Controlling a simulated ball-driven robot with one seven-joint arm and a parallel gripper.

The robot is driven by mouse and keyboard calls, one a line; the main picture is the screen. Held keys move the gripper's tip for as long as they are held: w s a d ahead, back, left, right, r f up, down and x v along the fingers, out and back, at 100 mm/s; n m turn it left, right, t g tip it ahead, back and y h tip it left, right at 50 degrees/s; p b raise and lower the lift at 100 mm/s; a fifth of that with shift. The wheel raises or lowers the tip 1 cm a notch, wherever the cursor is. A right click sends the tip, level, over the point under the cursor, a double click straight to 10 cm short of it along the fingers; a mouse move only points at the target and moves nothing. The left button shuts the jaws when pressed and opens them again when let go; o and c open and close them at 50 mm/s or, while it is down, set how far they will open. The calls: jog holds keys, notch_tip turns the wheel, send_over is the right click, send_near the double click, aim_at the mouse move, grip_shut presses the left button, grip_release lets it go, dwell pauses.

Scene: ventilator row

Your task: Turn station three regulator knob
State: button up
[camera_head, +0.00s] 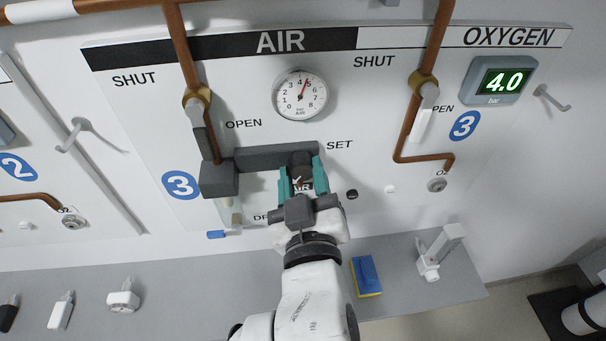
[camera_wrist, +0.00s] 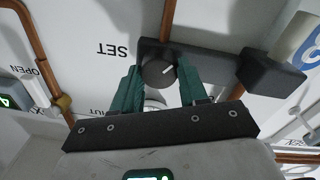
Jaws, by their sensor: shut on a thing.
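The station three regulator knob (camera_wrist: 158,72) is a dark round knob with a white pointer line, on the dark grey regulator body (camera_head: 265,157) of the AIR panel. In the upside-down wrist view the line points up and to the right. My gripper (camera_head: 303,183) has its teal fingers on either side of the knob and is shut on it; the fingers hide its sides. The word SET (camera_head: 339,145) is printed beside the regulator. The AIR gauge (camera_head: 300,94) above has its red needle between 4 and 5. The blue 3 badge (camera_head: 181,185) is left of the regulator.
Copper pipes with valve handles (camera_head: 197,112) (camera_head: 425,107) run down both sides. The OXYGEN display (camera_head: 499,81) reads 4.0. Below, a grey shelf (camera_head: 200,290) holds white plug-like parts, a blue and yellow sponge (camera_head: 366,276) and a white device (camera_head: 437,254).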

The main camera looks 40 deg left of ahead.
jog(key=o, duration=1.1)
jog(key=shift+c, duration=0.2)
jog(key=b+v, duration=0.2)
jog(key=v, duration=0.8)
jog(key=shift+s+d, duration=0.3)
jog(key=shift+f, duration=0.1)
